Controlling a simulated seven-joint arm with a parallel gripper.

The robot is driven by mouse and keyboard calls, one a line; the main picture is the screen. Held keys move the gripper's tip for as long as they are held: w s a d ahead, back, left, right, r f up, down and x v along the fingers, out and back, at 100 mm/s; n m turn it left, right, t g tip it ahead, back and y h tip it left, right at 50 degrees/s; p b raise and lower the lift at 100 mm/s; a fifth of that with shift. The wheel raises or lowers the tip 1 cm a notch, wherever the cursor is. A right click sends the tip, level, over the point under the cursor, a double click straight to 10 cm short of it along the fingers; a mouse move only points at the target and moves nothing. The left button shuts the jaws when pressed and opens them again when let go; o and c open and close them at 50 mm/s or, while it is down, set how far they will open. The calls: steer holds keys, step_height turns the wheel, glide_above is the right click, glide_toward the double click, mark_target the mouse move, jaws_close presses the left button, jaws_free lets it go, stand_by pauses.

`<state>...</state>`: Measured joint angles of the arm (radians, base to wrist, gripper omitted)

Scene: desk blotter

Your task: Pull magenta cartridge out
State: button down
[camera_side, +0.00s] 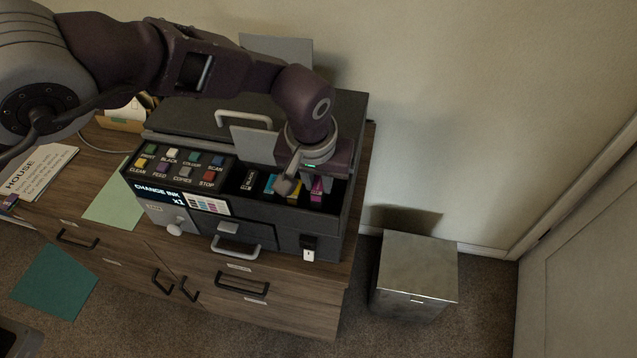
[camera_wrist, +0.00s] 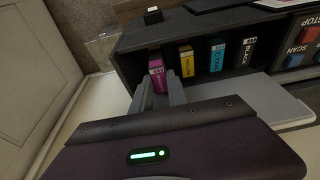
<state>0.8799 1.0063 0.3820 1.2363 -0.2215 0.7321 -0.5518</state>
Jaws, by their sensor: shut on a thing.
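The magenta cartridge (camera_side: 317,189) is at the right end of the row in the open ink bay of the dark printer (camera_side: 262,215). In the wrist view the magenta cartridge (camera_wrist: 157,75) stands between the two fingers of my gripper (camera_wrist: 162,92), which is shut on it. My gripper (camera_side: 300,185) reaches down into the bay in the side view. Yellow (camera_wrist: 186,61), cyan (camera_wrist: 217,56) and black (camera_wrist: 248,51) cartridges stand in a row beside it. I cannot tell whether the magenta one is still fully seated.
The printer's raised lid (camera_side: 258,142) is close behind my gripper. The button panel (camera_side: 182,166) and a screen reading "CHANGE INK" are to the left. A metal bin (camera_side: 418,268) stands on the floor at right. Papers lie on the wooden cabinet at left.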

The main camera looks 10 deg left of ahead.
steer(key=shift+r, duration=2.15)
steer(key=shift+r, duration=1.5)
